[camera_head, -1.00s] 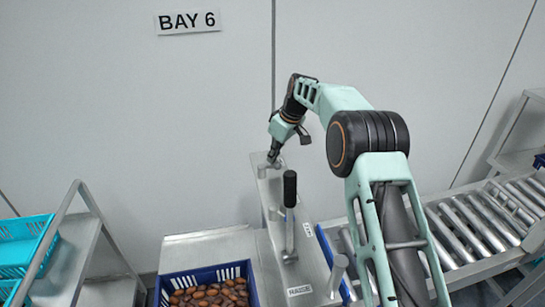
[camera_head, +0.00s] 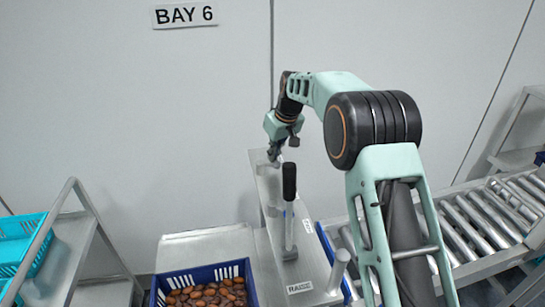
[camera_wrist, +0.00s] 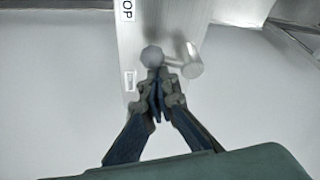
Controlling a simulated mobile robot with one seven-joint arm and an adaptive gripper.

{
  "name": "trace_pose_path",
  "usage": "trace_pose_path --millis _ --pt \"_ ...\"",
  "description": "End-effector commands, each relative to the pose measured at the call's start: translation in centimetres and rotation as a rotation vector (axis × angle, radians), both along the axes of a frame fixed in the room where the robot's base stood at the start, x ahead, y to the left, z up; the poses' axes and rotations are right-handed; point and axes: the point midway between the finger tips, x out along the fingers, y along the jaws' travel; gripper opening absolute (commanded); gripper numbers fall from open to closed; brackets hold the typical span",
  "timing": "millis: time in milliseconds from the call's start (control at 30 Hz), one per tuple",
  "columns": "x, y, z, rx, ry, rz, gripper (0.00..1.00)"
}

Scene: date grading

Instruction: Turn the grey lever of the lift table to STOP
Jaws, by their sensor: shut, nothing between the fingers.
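The grey lever shows in the wrist view as a round knob (camera_wrist: 152,56) joined by a short bar to a stubby cylinder (camera_wrist: 185,64). It stands on the metal top of the lift table (camera_wrist: 150,20). A label ending in "OP" (camera_wrist: 127,10) lies at the top of that view, and a smaller label (camera_wrist: 130,80) lower down. My gripper (camera_wrist: 157,82) is shut and empty, its tips just below the knob; I cannot tell whether they touch it.
A black-gripped upright lever (camera_head: 289,182) stands nearer on the panel, by a "RAISE" label (camera_head: 300,287). A blue crate of dates (camera_head: 240,268) is in front. Turquoise crates (camera_head: 22,240) on a rack are left; a roller conveyor (camera_head: 480,225) is right.

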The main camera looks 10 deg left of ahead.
Motion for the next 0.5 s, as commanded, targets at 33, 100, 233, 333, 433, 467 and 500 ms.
trace_pose_path --millis 33,100,233,333,433,467,500 --pt "-0.4 0.0 -0.3 -0.002 0.002 -0.04 0.0" --pt "-0.6 -0.2 -0.2 -0.003 0.0 -0.107 0.0" --pt "-1.1 -0.3 -0.2 -0.003 0.001 -0.224 0.0" --pt "-1.4 -0.4 -0.2 -0.003 0.001 -0.309 0.0" --pt "-1.7 -0.4 -0.1 -0.003 0.001 -0.381 0.0" --pt "-1.8 -0.4 -0.1 -0.003 0.001 -0.401 0.0" --pt "-1.9 -0.4 -0.1 -0.002 0.002 -0.427 0.0"
